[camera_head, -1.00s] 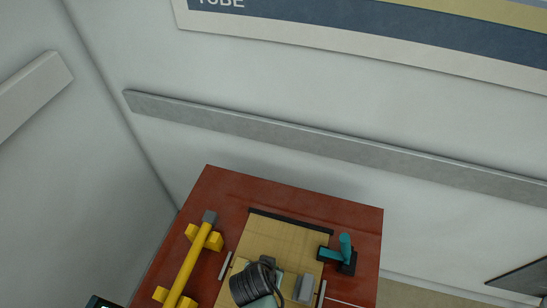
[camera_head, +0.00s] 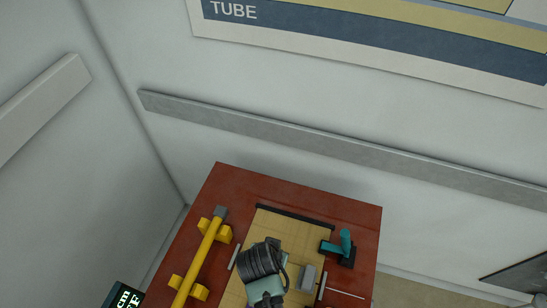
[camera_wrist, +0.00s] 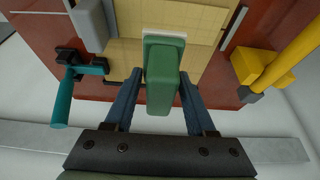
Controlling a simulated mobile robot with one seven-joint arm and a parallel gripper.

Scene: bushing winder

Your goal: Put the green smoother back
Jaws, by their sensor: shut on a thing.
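The green smoother (camera_wrist: 162,80) is a rounded green block with a pale, flat far end, seen in the wrist view. It sits between the two blue fingers of my gripper (camera_wrist: 160,85), which is shut on it. It is over or at the far-middle part of the tan gridded board (camera_wrist: 210,18); I cannot tell whether it touches the board. In the head view my dark wrist and arm cover most of it. The tan board (camera_head: 295,228) lies on the red-brown table (camera_head: 345,213).
A teal-handled tool (camera_head: 346,242) on a black holder stands right of the board, and a grey block (camera_head: 308,277) sits at the board's right side. A yellow rod (camera_head: 199,262) rests on yellow supports at left. A dark bar (camera_head: 295,216) edges the board's far side. A wall stands behind.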

